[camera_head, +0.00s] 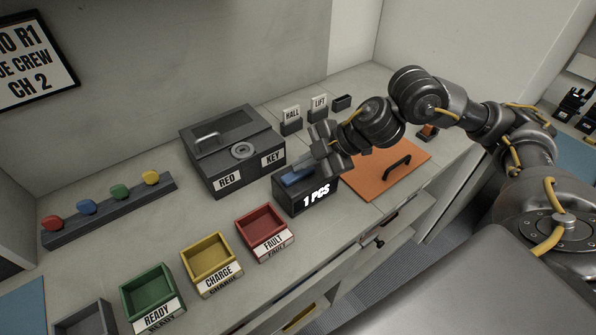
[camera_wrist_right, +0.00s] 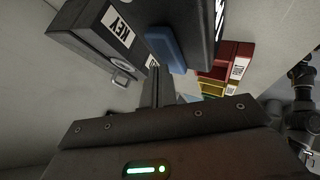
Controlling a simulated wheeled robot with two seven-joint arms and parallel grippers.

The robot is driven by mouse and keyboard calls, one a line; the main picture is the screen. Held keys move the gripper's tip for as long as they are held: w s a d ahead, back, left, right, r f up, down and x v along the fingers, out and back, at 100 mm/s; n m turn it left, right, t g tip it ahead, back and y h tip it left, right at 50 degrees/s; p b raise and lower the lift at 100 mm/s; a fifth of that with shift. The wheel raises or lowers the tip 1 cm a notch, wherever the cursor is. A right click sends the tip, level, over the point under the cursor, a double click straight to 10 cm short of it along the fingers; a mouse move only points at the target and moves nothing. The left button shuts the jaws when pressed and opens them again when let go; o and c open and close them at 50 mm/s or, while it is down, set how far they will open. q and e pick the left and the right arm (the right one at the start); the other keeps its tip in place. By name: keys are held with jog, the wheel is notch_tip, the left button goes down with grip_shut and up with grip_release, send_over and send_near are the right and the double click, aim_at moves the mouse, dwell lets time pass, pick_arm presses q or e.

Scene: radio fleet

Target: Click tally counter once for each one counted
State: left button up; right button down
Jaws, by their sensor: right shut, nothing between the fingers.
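The tally counter (camera_head: 297,199) is a dark box on the counter top. Its front display reads "1 PCS" in white. A blue button (camera_head: 298,175) is on its top, and the button also shows in the right wrist view (camera_wrist_right: 166,48). My right gripper (camera_head: 318,165) is shut and empty, pointing down just above the counter's top beside the blue button. In the right wrist view its closed fingers (camera_wrist_right: 155,80) end near the button; I cannot tell whether they touch it. My left gripper is not in view.
Behind stands a dark "RED KEY" box (camera_head: 214,175). To the right is an orange board (camera_head: 375,180) with a black handle. Red (camera_head: 264,244), yellow (camera_head: 198,272) and green (camera_head: 134,306) trays line the front edge. A rack (camera_head: 110,217) of coloured knobs is at left.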

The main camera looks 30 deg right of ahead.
aim_at(303, 173)
jog(key=shift+f+b, duration=0.3)
jog(key=shift+f, duration=0.25)
dwell(0.4)
jog(key=shift+r, duration=0.1)
jog(key=shift+r+p, duration=0.85)
jog(key=shift+p, duration=0.25)
jog(key=shift+r, duration=0.1)
notch_tip(303, 173, up, 5)
jog(key=p, duration=0.5)
dwell(0.7)
